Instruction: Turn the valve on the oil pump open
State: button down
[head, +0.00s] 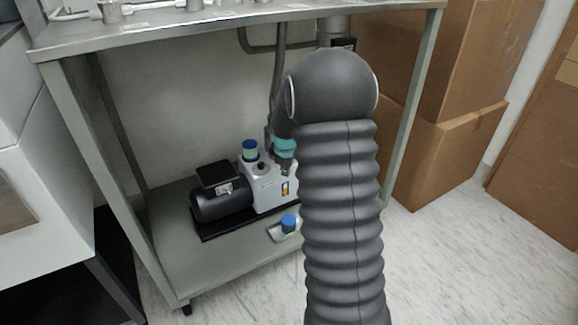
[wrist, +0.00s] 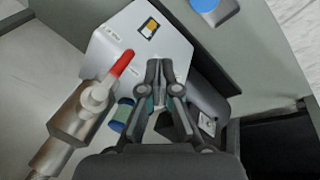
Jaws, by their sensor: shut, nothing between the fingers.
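The oil pump (head: 266,190) stands on the lower shelf of a metal table, with a white housing and a black motor (head: 222,205). In the wrist view its white housing (wrist: 120,38) has a small sight window. The valve's red handle (wrist: 122,63) shows left of my gripper (wrist: 158,68), on a pale fitting by a metal pipe (wrist: 72,120). My gripper is shut and empty, its fingertips over the housing and apart from the red handle in the picture. In the head view my arm hides the valve, and my gripper (head: 287,168) is small beside the housing.
A blue-topped container (head: 250,151) stands at the pump's back. A blue-capped item (head: 289,222) sits on the shelf in front. Table legs (head: 412,110) and the tabletop (head: 220,20) frame the space. Cardboard boxes (head: 445,140) stand at right; a white cabinet (head: 38,190) at left.

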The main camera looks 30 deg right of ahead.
jog(key=a+p+v, duration=0.1)
jog(key=v, duration=0.8)
jog(key=shift+a+r, duration=0.2)
jog(key=shift+a, duration=0.2)
jog(key=shift+s, duration=0.1)
jog(key=s+a+m+g, duration=0.2)
jog(key=s+a+m, duration=0.2)
jog(key=s+m, duration=0.4)
jog(key=s+a+r+t+p, duration=0.1)
jog(key=s+a+r+p, duration=0.1)
jog(key=s+a+r, duration=0.2)
jog(key=s+a+r+t+y+p, duration=0.1)
jog(key=s+a+r+p, duration=0.1)
jog(key=s+a+r, duration=0.2)
jog(key=s+a+r+m+t+p, duration=0.1)
jog(key=s+a+r, duration=0.3)
jog(key=s+r, duration=0.5)
jog(key=s+t+p, duration=0.1)
jog(key=s, duration=0.5)
jog(key=shift+y, duration=0.3)
